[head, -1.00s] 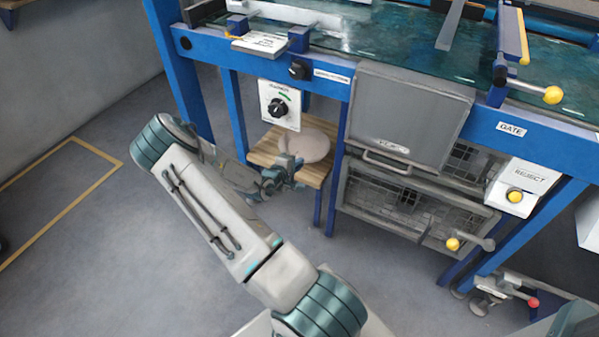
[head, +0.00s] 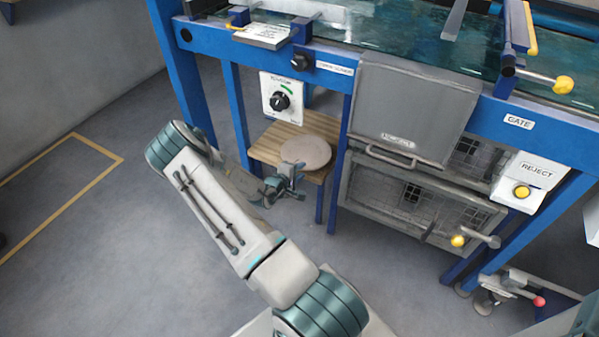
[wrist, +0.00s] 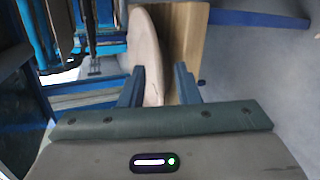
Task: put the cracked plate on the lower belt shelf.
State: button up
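A pale round plate (head: 306,152) is in front of and partly over a small wooden shelf (head: 268,147) below the dial box. My gripper (head: 283,182) is at the plate's lower left rim and appears shut on it. In the wrist view the plate (wrist: 148,50) stands nearly edge-on between the two fingers (wrist: 158,88), with the wooden board (wrist: 188,45) behind it. A small dark mark shows near its lower edge; I cannot tell if it is the crack. Whether the plate touches the shelf is unclear.
The blue machine frame (head: 420,94) carries a wet belt (head: 400,35) on top. A grey hatch (head: 408,108) and wire-mesh bins (head: 420,205) stand right of the shelf. A blue leg (head: 336,170) is close to the plate's right. Floor at left is clear.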

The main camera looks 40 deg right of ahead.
jog(key=shift+r, duration=0.1)
jog(key=a+r+m+y+p, duration=0.1)
jog(key=a+r+y, duration=0.4)
jog(key=a, duration=0.5)
jog(key=s+a+r+m+y+p, duration=0.1)
jog(key=a+r+m+y, duration=0.15)
jog(key=a+r, duration=0.65)
jog(key=a+r+m+y+p, duration=0.1)
jog(key=a+r+y, duration=0.35)
jog(key=a, duration=0.75)
jog(key=s+a+r+y, duration=0.3)
jog(key=s+a+r, duration=0.1)
jog(key=s+r, duration=0.45)
jog(key=s+d+r+g+h, duration=0.1)
jog(key=s+d+r+g, duration=0.1)
jog(key=s+r, duration=0.5)
jog(key=s, duration=0.5)
jog(key=shift+r+g+h, duration=0.15)
jog(key=shift+g+h, duration=0.15)
jog(key=shift+h, duration=0.1)
